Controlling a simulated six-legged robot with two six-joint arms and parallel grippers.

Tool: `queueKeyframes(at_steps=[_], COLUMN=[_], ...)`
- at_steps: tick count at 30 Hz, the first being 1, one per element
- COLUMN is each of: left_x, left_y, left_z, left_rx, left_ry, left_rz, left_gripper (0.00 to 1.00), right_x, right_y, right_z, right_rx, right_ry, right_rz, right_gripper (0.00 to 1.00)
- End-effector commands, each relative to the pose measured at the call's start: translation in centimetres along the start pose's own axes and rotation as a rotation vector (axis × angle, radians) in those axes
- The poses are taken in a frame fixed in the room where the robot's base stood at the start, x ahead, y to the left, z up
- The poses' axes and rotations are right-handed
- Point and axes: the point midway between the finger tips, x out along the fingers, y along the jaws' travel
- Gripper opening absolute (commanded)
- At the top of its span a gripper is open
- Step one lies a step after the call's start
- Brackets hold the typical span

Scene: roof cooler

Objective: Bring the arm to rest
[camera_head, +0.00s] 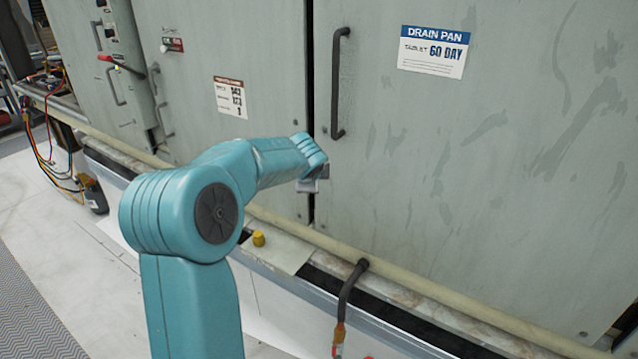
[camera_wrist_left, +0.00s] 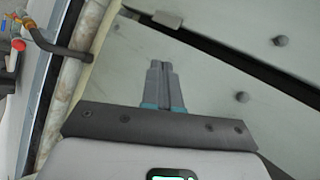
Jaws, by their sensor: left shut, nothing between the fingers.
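My left arm (camera_head: 200,210) is teal and comes up from the bottom of the head view. It bends at a round joint and reaches right toward the grey cabinet front. My left gripper (camera_head: 312,184) shows at its end as a small grey part, partly hidden by the wrist, in front of the gap beside the large door. In the left wrist view the gripper fingers (camera_wrist_left: 160,66) are together with nothing between them. Grey-green panel surface lies beyond them; I cannot tell how far. My right gripper is in neither view.
The large door (camera_head: 480,150) has a dark handle (camera_head: 338,84) and a drain pan label (camera_head: 434,52). A beige pipe (camera_head: 420,284) runs along the cabinet's base. A dark bent pipe (camera_head: 348,292) sticks out below. A yellow cap (camera_head: 259,239) sits on the ledge. Open floor lies left.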

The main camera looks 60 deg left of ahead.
Motion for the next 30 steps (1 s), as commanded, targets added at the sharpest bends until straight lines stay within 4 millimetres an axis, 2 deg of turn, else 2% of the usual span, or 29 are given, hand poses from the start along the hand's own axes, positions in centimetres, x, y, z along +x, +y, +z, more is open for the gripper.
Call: queueKeyframes(at_steps=[4, 9, 16, 19, 20, 23, 26, 27, 29, 30], left_x=[-2.5, -3.9, -4.3, -3.6, -3.1, -0.9, 1.2, 1.8, 2.3, 2.4], left_y=[-0.2, -0.1, 0.0, 1.0, 1.7, 5.8, 11.9, 14.6, 18.9, 21.8], left_z=[0.9, 1.6, 1.8, 0.7, 0.0, -3.9, -9.2, -11.2, -14.0, -15.8], left_rx=[-0.002, 0.0, 0.0, -0.008, -0.016, -0.06, -0.136, -0.172, -0.228, -0.268], left_ry=[0.001, 0.0, 0.0, 0.022, 0.038, 0.115, 0.207, 0.238, 0.274, 0.291], left_rz=[-0.002, 0.001, 0.002, 0.023, 0.039, 0.122, 0.25, 0.306, 0.395, 0.456], left_gripper=[0.0, 0.0, 0.0, 0.0, 0.0, 0.0, 0.0, 0.0, 0.0, 0.0], right_x=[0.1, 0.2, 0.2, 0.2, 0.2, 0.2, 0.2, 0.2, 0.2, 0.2], right_y=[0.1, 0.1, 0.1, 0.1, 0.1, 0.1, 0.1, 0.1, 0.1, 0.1], right_z=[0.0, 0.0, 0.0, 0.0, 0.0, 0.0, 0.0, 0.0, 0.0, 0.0], right_rx=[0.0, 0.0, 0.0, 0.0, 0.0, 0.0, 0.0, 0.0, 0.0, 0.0], right_ry=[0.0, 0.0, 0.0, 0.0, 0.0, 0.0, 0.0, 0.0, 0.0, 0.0], right_rz=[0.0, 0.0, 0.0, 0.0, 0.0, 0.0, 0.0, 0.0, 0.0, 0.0], right_gripper=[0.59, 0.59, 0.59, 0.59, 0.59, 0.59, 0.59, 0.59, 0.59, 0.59])
